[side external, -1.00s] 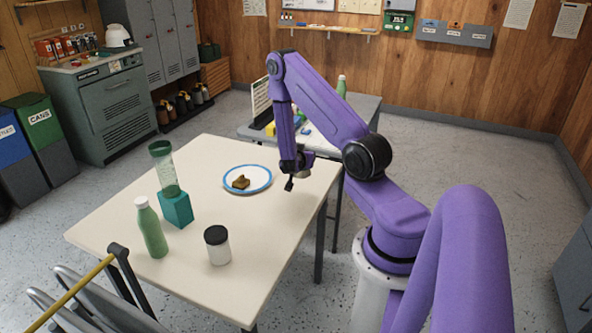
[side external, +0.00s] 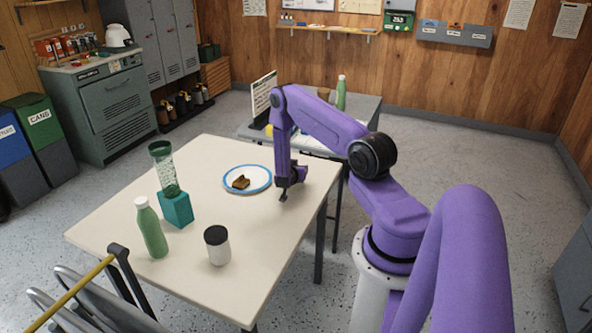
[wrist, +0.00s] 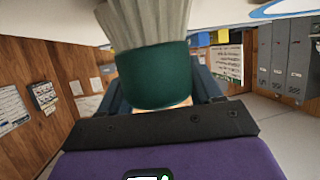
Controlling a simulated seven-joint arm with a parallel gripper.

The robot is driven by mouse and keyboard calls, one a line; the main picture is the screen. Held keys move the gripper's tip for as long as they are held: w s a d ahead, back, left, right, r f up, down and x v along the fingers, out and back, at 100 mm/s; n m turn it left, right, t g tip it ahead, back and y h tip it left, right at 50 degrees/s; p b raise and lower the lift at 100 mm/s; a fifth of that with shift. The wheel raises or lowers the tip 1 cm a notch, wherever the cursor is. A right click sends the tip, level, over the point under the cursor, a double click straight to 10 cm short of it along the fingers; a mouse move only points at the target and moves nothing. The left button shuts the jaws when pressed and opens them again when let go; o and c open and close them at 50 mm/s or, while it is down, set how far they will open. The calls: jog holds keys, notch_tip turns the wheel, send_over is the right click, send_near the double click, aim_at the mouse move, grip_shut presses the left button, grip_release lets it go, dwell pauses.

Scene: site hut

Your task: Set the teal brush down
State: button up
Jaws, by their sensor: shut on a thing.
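The teal brush fills the middle of the wrist view, with a teal body (wrist: 153,75) and pale grey bristles (wrist: 150,22). My gripper (wrist: 160,100) is shut on its teal body, one dark finger on each side. The bristles point away from my gripper toward the pale table top. In the side external view my gripper (side external: 286,188) is low over the right part of the cream table (side external: 255,240), right of the plate. The brush is too small and dark there to make out clearly. I cannot tell whether it touches the table.
A blue-rimmed plate (side external: 260,187) with brown food (side external: 241,182) lies left of my gripper. The right table edge is close.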

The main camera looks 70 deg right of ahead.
jog(key=shift+f, duration=0.25)
jog(key=o, duration=1.1)
jog(key=shift+r, duration=0.1)
